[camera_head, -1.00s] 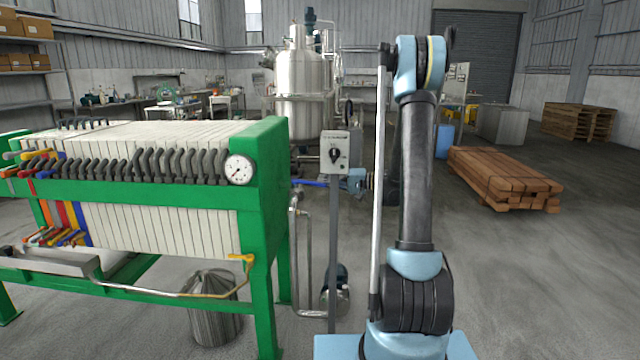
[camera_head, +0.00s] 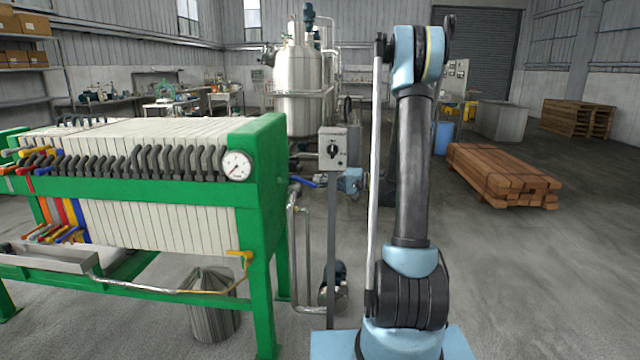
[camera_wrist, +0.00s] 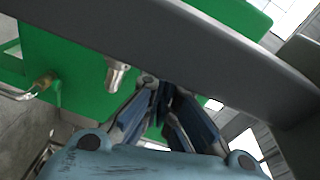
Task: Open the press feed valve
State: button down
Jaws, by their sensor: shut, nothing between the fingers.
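The press feed valve appears as a blue handle (camera_head: 304,181) on the pipe at the right end of the green filter press, just left of the grey post. The handle's exact angle is too small to tell. In the wrist view my gripper (camera_wrist: 163,90) is shut and empty, its dark blue fingers close together near the grey post, with the green press plate beyond. A silver pipe stub (camera_wrist: 117,74) sticks out of that plate, left of the fingers. I cannot make out the blue handle there. In the head view my light blue wrist shows beside the post, and the fingertips are not clear.
The grey post (camera_head: 333,235) with a switch box (camera_head: 333,148) stands close to my gripper. The green press frame (camera_head: 262,190) with its gauge (camera_head: 237,166) is at left. A steel tank (camera_head: 299,90) is behind. Stacked timber (camera_head: 500,175) lies right, with open floor around it.

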jog(key=r+v, duration=0.1)
jog(key=v, duration=1.1)
jog(key=w+n+g, duration=0.1)
jog(key=w+g, duration=0.1)
jog(key=w, duration=0.4)
jog(key=s+a+f, duration=0.1)
jog(key=s+a, duration=0.1)
jog(key=a, duration=1)
jog(key=shift+a+f+h, duration=0.15)
jog(key=shift+f+h, duration=0.15)
jog(key=shift+s, duration=0.1)
